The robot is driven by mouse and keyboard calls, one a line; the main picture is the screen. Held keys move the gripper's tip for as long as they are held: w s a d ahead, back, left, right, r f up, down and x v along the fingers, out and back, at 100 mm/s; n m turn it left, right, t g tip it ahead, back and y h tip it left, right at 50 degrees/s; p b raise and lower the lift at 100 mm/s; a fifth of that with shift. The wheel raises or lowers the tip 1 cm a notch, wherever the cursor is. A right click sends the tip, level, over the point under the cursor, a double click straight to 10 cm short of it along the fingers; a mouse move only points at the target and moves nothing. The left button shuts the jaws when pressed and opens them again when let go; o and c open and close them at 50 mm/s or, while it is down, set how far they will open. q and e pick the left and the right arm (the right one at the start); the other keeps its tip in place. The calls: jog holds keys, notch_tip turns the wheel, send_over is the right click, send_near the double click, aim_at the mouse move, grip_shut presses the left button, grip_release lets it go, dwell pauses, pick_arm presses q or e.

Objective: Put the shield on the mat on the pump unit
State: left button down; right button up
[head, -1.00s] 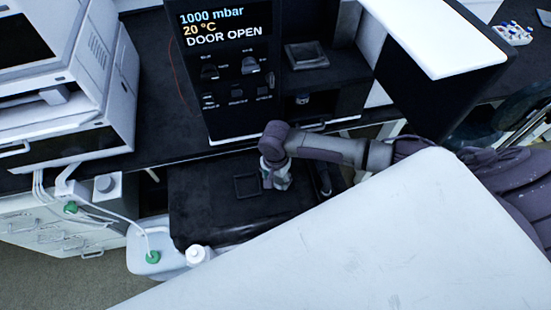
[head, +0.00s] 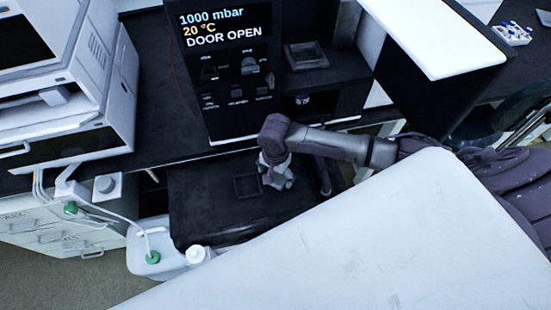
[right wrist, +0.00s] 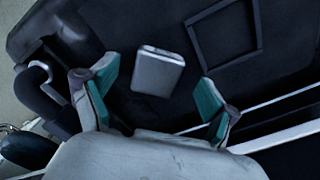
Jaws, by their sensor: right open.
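A small pale grey block, which looks like the shield (right wrist: 158,72), lies on a dark padded surface in the right wrist view. My right gripper (right wrist: 158,85) is open, with its two teal-padded fingers apart on either side of the block's near side. The block is not gripped; whether the fingers touch the surface I cannot tell. In the head view my right gripper (head: 277,178) points down over the dark top (head: 205,205), and the block is hidden there. A thin dark square frame, maybe the mat's marked place (head: 247,187), lies just left of it. My left gripper is not in view.
A black instrument (head: 225,75) reading "DOOR OPEN" stands behind, with a grey square plate (head: 306,55) in its open bay. A large white panel covers the lower right.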

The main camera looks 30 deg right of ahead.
aim_at(276, 180)
notch_tip(276, 180, up, 10)
jog(key=shift+f, duration=0.15)
jog(key=shift+s+f, duration=0.1)
dwell(0.6)
